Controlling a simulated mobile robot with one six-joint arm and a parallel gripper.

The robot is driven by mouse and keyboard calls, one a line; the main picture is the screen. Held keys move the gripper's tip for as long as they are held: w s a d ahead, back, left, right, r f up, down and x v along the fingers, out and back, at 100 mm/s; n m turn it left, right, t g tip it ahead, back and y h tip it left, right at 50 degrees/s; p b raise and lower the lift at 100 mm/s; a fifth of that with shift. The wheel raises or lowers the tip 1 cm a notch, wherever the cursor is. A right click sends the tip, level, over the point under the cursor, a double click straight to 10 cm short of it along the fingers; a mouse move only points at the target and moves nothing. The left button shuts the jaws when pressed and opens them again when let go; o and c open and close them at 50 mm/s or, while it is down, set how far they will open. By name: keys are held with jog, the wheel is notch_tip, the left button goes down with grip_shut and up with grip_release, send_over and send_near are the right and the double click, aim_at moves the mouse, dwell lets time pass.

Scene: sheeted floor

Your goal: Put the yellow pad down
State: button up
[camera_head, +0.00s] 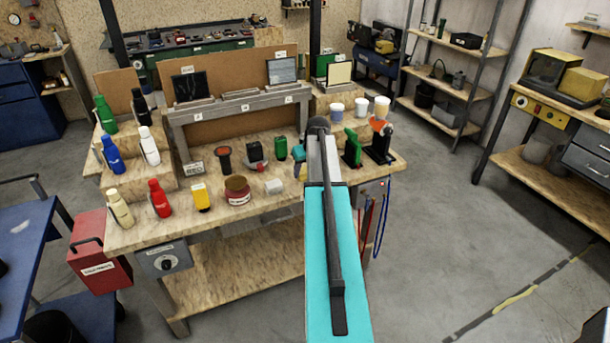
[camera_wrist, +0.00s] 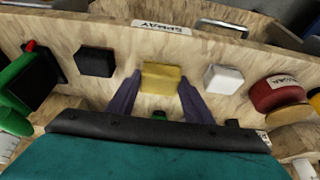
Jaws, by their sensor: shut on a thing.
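The yellow pad (camera_wrist: 162,78) is a small block between the two dark fingers of my gripper (camera_wrist: 160,88) in the wrist view. The fingers are shut on its sides. The pad is over the wooden bench top (camera_wrist: 135,103), near the edge with the SPRAY label (camera_wrist: 161,27). Whether it touches the wood or hangs just above it, I cannot tell.
A white block (camera_wrist: 223,79) and a red jar (camera_wrist: 277,94) stand to the right of the pad in the wrist view. A black block (camera_wrist: 95,62) is to its left. In the head view several bottles stand along the bench's left side.

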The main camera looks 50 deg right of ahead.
aim_at(305, 175)
jog(key=shift+w+d+p, duration=0.35)
jog(key=shift+w+d, duration=0.05)
jog(key=shift+w, duration=0.3)
jog(key=shift+s+a+f+p, duration=0.1)
jog(key=shift+f+p, duration=0.2)
jog(key=shift+f, duration=0.3)
jog(key=shift+f+p, duration=0.4)
jog(key=shift+f, duration=0.6)
jog(key=o, duration=0.9)
jog(key=shift+o, duration=0.2)
jog(key=shift+f, duration=0.15)
jog(key=shift+b+v, duration=1.3)
jog(key=shift+v, duration=0.8)
jog(key=b+v, duration=0.2)
jog(key=v, duration=0.7)
jog(key=shift+r, duration=0.3)
